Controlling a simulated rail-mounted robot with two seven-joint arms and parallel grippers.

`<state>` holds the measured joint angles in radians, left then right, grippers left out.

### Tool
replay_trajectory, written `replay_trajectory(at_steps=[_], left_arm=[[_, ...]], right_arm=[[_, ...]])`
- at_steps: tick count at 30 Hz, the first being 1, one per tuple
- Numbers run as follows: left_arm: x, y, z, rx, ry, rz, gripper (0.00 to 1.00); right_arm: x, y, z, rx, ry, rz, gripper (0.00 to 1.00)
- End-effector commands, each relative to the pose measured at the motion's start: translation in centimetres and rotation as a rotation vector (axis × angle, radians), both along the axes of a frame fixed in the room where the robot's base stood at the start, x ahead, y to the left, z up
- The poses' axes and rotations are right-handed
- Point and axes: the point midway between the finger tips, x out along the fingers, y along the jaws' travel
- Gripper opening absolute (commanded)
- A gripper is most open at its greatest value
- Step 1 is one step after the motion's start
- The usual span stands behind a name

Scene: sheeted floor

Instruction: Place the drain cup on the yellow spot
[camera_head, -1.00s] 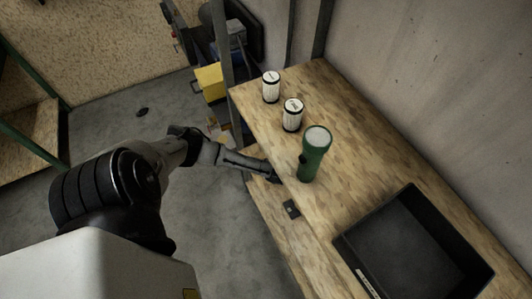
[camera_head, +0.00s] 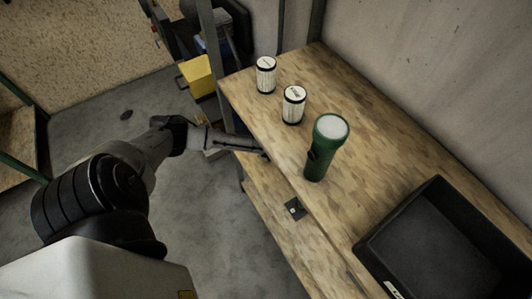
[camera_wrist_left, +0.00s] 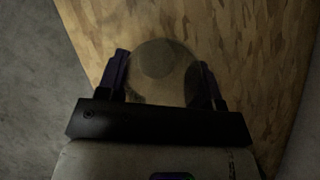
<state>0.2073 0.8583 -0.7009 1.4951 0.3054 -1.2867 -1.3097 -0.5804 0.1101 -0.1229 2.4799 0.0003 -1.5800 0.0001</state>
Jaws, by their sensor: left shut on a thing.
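My left gripper (camera_head: 262,154) is at the left edge of the wooden table, left of the flashlight. In the left wrist view its fingers (camera_wrist_left: 163,62) stand on either side of a round, see-through thing, which I take for the drain cup (camera_wrist_left: 165,80), and the gripper is shut on it. The wooden surface shows behind the cup. The cup's lower part is hidden by the gripper's body. In the head view the cup cannot be made out. I see no yellow spot for certain. My right gripper is not in view.
A green flashlight (camera_head: 322,158) stands on the table (camera_head: 380,140). Two white cylinders (camera_head: 265,76) (camera_head: 293,106) stand behind it. A black tray (camera_head: 430,245) lies at the front right. A small dark plate (camera_head: 294,209) lies on the lower board. A yellow bin (camera_head: 197,75) is beyond the table.

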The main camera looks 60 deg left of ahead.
Motion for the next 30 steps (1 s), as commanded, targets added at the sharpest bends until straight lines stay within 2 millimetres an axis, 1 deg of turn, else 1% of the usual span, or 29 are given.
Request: replay_trajectory(at_steps=[1,3,4,5,14,15,23,30], left_arm=[[0.16,-0.28,-1.22,-0.002,0.000,-0.004,0.33],[0.31,-0.41,-1.61,-0.002,-0.001,-0.008,0.33],[0.34,-0.44,-1.64,-0.002,0.000,-0.009,0.33],[0.37,-0.45,-1.62,-0.002,0.000,-0.009,0.29],[0.34,-0.47,-1.59,-0.002,0.000,-0.009,0.29],[0.33,-0.48,-1.65,-0.002,0.000,-0.009,0.61],[0.35,-0.47,-1.61,-0.002,0.000,-0.009,0.86],[0.35,-0.46,-1.65,-0.002,0.000,-0.009,0.86]], right_arm=[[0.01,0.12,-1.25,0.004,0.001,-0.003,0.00],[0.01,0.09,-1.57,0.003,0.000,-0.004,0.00],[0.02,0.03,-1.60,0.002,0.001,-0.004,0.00],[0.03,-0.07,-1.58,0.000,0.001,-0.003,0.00],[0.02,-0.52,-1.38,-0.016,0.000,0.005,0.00],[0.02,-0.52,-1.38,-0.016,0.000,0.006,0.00],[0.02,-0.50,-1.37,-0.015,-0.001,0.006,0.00],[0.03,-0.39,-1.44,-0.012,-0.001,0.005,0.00]])
